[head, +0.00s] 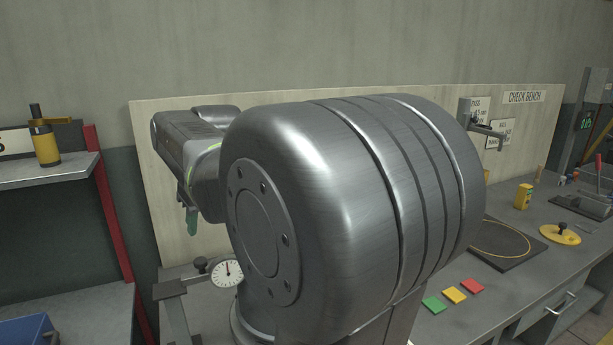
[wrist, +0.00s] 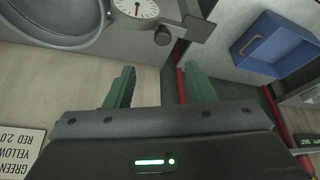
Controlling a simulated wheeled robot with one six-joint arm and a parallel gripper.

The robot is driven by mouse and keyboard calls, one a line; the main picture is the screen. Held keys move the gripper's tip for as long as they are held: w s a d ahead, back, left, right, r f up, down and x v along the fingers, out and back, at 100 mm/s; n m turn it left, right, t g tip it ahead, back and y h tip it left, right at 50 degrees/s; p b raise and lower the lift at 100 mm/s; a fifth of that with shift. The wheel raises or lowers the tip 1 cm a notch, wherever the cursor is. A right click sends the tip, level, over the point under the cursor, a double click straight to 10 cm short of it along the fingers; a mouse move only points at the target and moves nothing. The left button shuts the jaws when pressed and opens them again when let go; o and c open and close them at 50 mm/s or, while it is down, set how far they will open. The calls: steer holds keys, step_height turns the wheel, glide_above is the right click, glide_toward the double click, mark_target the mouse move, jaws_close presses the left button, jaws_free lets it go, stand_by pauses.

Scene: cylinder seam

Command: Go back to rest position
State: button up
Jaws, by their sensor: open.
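My gripper (head: 191,222) hangs to the left of and behind a large metal cylinder in the head view, with green fingers pointing down. In the wrist view my gripper (wrist: 157,75) has its two green fingers spread wide with nothing between them. The brushed metal cylinder (head: 340,190) has several ring seams and a bolted round flange on its left end. It hides part of my arm. The edge of the cylinder also shows in the wrist view (wrist: 60,18).
A dial gauge (head: 228,272) on a stand is below my gripper. A blue bin (wrist: 277,45) is nearby. The check bench (head: 480,320) holds green, yellow and red squares.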

mark_target(201, 260)
steer(key=x, duration=1.2)
steer(key=shift+a+f, duration=0.1)
steer(key=shift+f, duration=0.2)
steer(key=shift+a, duration=0.2)
steer(key=shift+s, duration=0.1)
